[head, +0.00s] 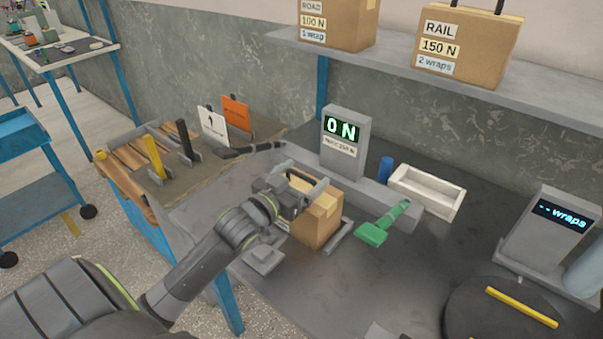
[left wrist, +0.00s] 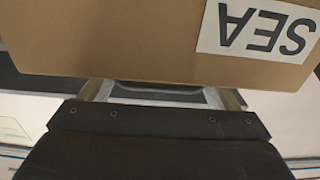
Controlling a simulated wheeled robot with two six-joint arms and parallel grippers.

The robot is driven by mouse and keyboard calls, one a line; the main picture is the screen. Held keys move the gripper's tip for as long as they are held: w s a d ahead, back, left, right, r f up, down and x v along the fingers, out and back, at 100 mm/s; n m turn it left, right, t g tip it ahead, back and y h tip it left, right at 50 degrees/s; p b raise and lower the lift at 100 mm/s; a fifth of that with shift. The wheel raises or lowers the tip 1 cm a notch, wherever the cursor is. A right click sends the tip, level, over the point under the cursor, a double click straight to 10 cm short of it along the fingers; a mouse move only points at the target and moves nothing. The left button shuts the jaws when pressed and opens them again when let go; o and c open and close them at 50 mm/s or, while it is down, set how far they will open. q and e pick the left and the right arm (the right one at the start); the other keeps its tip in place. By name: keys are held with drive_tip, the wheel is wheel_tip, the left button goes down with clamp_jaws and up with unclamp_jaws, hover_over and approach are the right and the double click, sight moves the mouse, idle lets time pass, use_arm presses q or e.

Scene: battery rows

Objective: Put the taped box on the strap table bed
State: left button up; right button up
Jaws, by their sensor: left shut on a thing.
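The taped box (head: 318,217) is brown cardboard with a paler tape strip on top. My left gripper (head: 300,192) is shut on it at its upper left side. In the left wrist view the box (left wrist: 110,40) fills the top, with an upside-down "SEA" label at the right, and the gripper fingers (left wrist: 160,96) reach to its edge. The box is at the strap table, in front of the grey display (head: 345,125) reading "0 N". A grey rail shows along its right side. The bed under it is mostly hidden; I cannot tell whether the box touches it.
A wraps display (head: 552,232) and dark turntable (head: 500,310) stand at right. Two labelled boxes sit on the shelf (head: 420,65) above.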

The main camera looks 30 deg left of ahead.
use_arm(q)
drive_tip(key=shift+d+r, duration=0.1)
drive_tip(key=shift+r, duration=0.2)
drive_tip(key=o, duration=1.6)
drive_tip(key=shift+f, duration=0.35)
drive_tip(key=o, duration=0.3)
drive_tip(key=shift+s+r, duration=0.1)
drive_tip(key=shift+o, duration=0.2)
drive_tip(key=s+a+p, duration=0.1)
drive_tip(key=s, duration=1.1)
